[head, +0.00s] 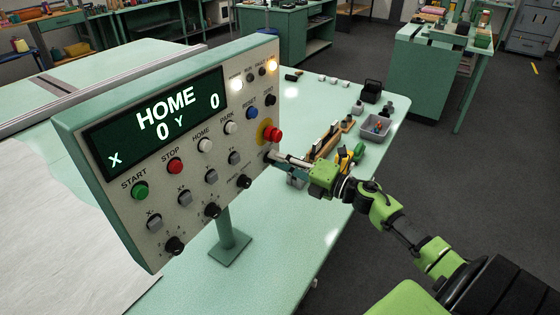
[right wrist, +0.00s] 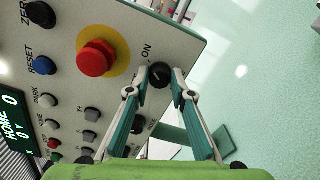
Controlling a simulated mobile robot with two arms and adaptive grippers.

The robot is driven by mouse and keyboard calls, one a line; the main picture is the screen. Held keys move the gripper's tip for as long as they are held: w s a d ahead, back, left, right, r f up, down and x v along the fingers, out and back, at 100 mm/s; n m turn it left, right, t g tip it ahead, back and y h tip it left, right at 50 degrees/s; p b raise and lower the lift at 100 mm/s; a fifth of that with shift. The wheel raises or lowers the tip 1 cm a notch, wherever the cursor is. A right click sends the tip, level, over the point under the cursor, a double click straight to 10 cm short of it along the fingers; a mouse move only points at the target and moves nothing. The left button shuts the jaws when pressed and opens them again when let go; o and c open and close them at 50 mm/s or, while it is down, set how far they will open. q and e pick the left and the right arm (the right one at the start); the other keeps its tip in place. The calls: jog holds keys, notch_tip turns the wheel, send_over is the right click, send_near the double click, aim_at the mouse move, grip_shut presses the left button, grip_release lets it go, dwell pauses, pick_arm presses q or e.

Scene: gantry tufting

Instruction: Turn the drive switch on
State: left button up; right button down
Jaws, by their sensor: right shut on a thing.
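The control panel (head: 120,200) stands on a post on the green table, tilted back, with a lit display reading HOME, X 0, Y 0. The drive switch, a black rotary knob (right wrist: 160,75) marked ON beside it, is at the panel's lower right corner. My right gripper (right wrist: 160,80) has its two fingers on either side of this knob, shut on it. In the head view my right gripper (head: 272,157) reaches the panel from the right and largely hides the knob. I cannot tell which way its pointer faces. My left gripper is not in view.
The red emergency stop (head: 273,134) on its yellow disc sits just above the knob. Other black knobs (head: 212,210) and coloured buttons are close by. Tools and a grey bin (head: 376,127) lie on the table to the right. The table front is clear.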

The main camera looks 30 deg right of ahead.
jog(key=c, duration=1.8)
grip_release()
jog(key=v, duration=1.2)
jog(key=shift+d, duration=0.1)
